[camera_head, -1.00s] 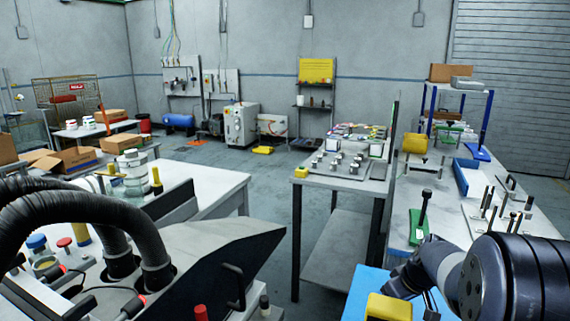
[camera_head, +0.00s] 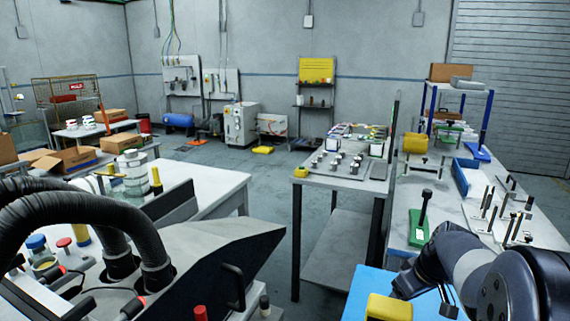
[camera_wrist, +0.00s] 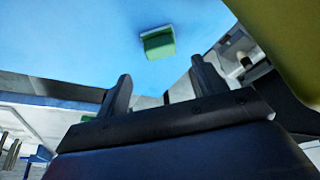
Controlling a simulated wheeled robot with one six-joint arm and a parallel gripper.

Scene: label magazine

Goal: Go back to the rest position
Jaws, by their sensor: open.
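My gripper (camera_wrist: 163,84) shows in the wrist view with its two dark fingers well apart and nothing between them. It is over or beside a blue surface (camera_wrist: 80,45). A small green block (camera_wrist: 157,43) lies on that surface, beyond the fingertips and apart from them. In the head view my dark arm reaches in from the lower right, over the blue mat (camera_head: 362,290); the fingers are not clear there.
A yellow box (camera_head: 388,307) stands on the blue mat close to my arm; a yellow-green shape (camera_wrist: 290,35) is near the gripper in the wrist view. A green stand with a black handle (camera_head: 420,226) and upright posts (camera_head: 505,222) stand behind. The floor aisle (camera_head: 270,215) is clear.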

